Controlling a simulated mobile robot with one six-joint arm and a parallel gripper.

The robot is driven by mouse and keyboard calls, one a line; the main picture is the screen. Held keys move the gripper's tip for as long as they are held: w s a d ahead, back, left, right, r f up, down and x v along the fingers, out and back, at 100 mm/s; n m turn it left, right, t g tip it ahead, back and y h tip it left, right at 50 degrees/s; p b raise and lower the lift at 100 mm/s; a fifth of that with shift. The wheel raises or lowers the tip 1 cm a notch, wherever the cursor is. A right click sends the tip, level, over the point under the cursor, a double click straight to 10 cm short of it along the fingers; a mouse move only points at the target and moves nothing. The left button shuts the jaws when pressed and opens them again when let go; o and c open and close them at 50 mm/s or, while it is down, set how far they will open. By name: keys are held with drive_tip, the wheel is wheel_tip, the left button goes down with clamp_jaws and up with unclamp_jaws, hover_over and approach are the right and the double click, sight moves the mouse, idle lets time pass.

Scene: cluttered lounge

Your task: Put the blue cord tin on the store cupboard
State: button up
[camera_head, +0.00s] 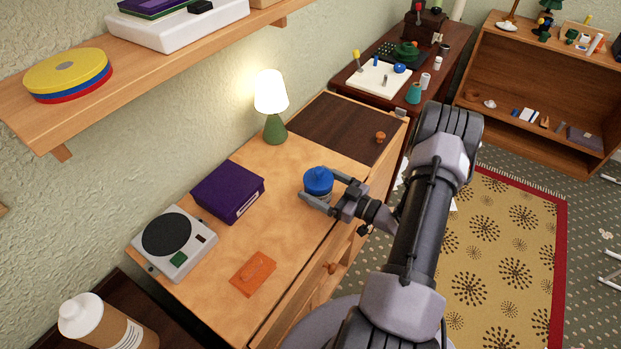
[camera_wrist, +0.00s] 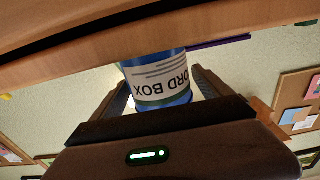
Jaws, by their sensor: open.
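The blue cord tin (camera_head: 318,181) has a blue lid and stands on the light wooden cupboard top (camera_head: 290,230), near its front edge. My gripper (camera_head: 319,186) is open, with one finger on each side of the tin. In the wrist view the picture is upside down. There the tin (camera_wrist: 158,82) shows a white label with "ORD BOX" readable, between the two fingers. I cannot tell whether the fingers touch it.
On the same top are a purple box (camera_head: 228,191), a grey device (camera_head: 174,243), an orange card (camera_head: 253,273) and a lit lamp (camera_head: 273,105). A dark panel (camera_head: 340,127) covers the far end. A wall shelf (camera_head: 150,65) overhangs at left.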

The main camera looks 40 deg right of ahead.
drive_tip(key=p+v, duration=0.1)
drive_tip(key=v, duration=0.8)
drive_tip(key=shift+p, duration=0.35)
drive_tip(key=shift+s, duration=0.1)
